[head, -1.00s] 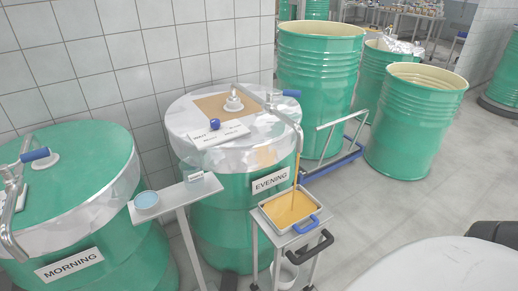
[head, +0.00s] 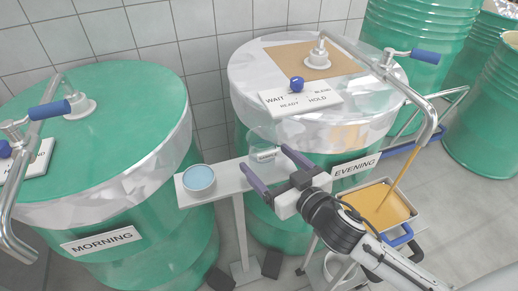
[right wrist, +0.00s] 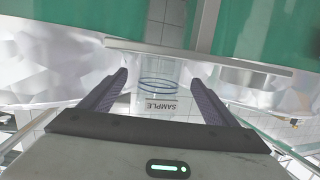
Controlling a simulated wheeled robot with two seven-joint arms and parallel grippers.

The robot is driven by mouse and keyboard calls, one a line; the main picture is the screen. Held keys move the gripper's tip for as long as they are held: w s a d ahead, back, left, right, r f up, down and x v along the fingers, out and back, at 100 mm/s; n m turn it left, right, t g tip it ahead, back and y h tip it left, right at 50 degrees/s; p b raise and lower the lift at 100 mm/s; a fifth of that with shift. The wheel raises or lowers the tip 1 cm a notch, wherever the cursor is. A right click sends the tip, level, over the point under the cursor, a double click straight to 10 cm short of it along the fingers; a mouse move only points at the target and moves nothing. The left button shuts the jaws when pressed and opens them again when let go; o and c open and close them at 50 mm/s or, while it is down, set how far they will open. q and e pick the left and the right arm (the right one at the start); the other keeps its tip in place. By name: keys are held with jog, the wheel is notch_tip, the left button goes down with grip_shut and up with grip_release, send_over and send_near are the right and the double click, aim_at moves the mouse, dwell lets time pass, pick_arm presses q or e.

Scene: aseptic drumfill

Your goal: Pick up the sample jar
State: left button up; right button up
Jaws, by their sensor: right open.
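The sample jar (head: 266,151) is clear, with a SAMPLE label, and stands on the right part of a narrow white stand (head: 228,179). A round light-blue dish or lid (head: 199,178) sits at the stand's left end. My right gripper (head: 266,159) is open, its two dark fingers pointing at the jar from the front. In the right wrist view the jar (right wrist: 158,88) shows between the spread fingers (right wrist: 160,78), with its label upside down. Whether the fingers touch it is not clear. My left gripper is not in view.
The MORNING drum (head: 90,150) stands left, the EVENING drum (head: 245,85) close behind the jar. A bent pipe (head: 375,65) pours yellow liquid into a metal tray (head: 398,204) at right, near my right arm. A WAIT/READY/HOLD sign (head: 300,100) lies on the EVENING lid.

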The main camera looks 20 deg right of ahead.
jog(key=shift+x, duration=3.75)
jog(key=shift+r, duration=0.15)
jog(key=c, duration=1.2)
